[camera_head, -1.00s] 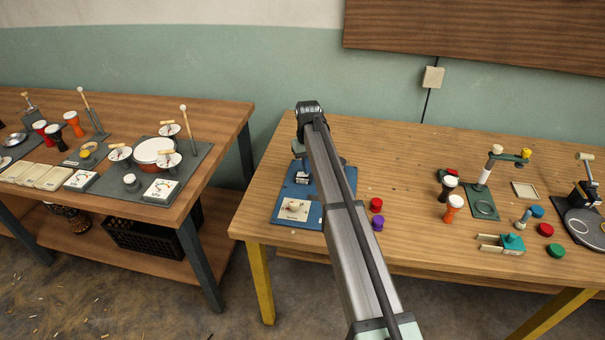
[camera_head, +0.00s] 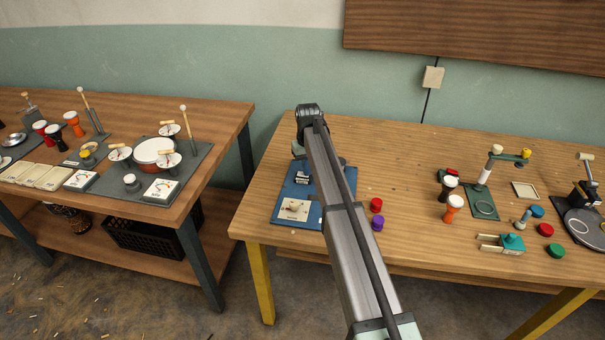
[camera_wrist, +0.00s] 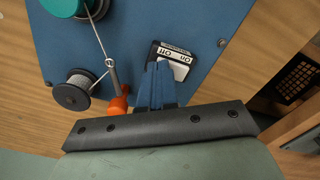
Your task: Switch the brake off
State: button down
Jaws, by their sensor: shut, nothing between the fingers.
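The brake switch (camera_wrist: 172,58) is a small black block with a white face on the blue board. Its printed words "On" and "Off" appear upside down in the wrist view. It also shows in the head view (camera_head: 302,178), beside my arm. My gripper (camera_wrist: 158,70) is shut and empty. Its blue fingertips are at the near left edge of the switch and overlap it in the picture; I cannot tell whether they touch. Which way the switch is set is not clear. The blue board (camera_head: 283,215) lies at the left end of the right table.
In the wrist view, a grey spool (camera_wrist: 72,95) with cord, an orange-tipped rod (camera_wrist: 117,105) and a teal drum (camera_wrist: 75,5) are left of the fingers. In the head view, red (camera_head: 376,204) and purple (camera_head: 377,223) pieces lie right of the board.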

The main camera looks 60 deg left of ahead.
jog(key=shift+r, duration=3.45)
